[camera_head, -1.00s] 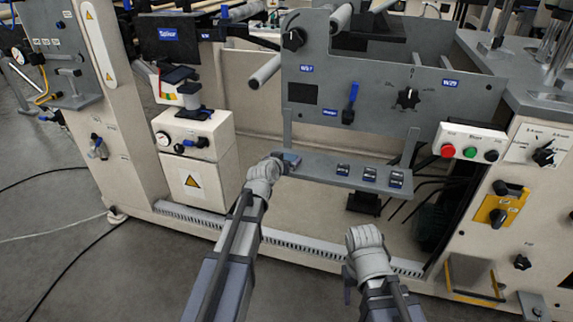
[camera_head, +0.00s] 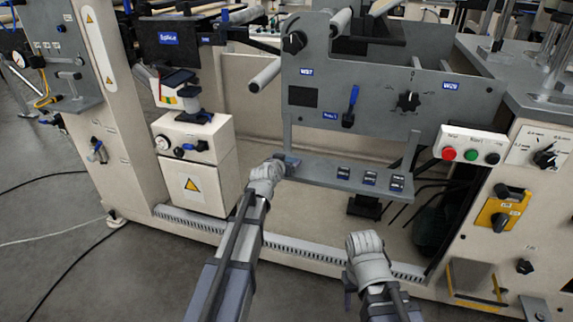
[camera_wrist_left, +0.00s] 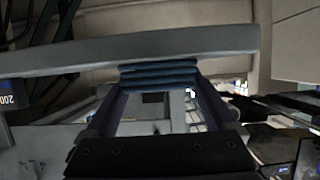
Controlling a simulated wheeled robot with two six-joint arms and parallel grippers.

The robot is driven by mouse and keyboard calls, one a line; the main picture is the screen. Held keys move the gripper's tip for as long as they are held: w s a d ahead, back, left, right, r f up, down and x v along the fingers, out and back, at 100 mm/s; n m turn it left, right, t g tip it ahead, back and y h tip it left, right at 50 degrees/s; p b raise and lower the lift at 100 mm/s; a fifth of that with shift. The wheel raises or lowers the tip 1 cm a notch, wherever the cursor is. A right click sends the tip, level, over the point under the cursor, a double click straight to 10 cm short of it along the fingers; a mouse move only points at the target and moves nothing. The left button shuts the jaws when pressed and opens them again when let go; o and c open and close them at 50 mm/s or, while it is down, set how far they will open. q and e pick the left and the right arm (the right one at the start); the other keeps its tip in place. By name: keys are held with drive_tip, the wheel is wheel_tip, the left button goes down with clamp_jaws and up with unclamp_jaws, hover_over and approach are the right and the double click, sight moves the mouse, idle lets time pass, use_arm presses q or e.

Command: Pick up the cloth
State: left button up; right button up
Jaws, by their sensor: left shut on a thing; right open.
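The cloth (camera_wrist_left: 158,75) is a folded, dark blue stack of several layers. In the left wrist view it sits between the two fingers of my left gripper (camera_wrist_left: 157,88), which is shut on it, up against a pale bar-like edge. In the head view the left gripper (camera_head: 280,163) reaches the left end of the grey shelf (camera_head: 320,175), where a small bluish patch of the cloth (camera_head: 291,160) shows. I cannot tell whether the cloth is clear of the shelf. My right gripper (camera_head: 367,243) is lower right, away from the shelf; its fingers are mostly hidden.
Several small dark labelled items (camera_head: 370,178) sit on the shelf to the right. The grey panel (camera_head: 400,90) with knobs and a blue lever stands above it. A button box (camera_head: 470,147) is at right, and a cream box (camera_head: 195,160) at left.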

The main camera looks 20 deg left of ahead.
sight(287, 160)
use_arm(q)
drive_tip(key=shift+r, duration=0.15)
wheel_tip(287, 160, up, 10)
drive_tip(key=p, duration=1)
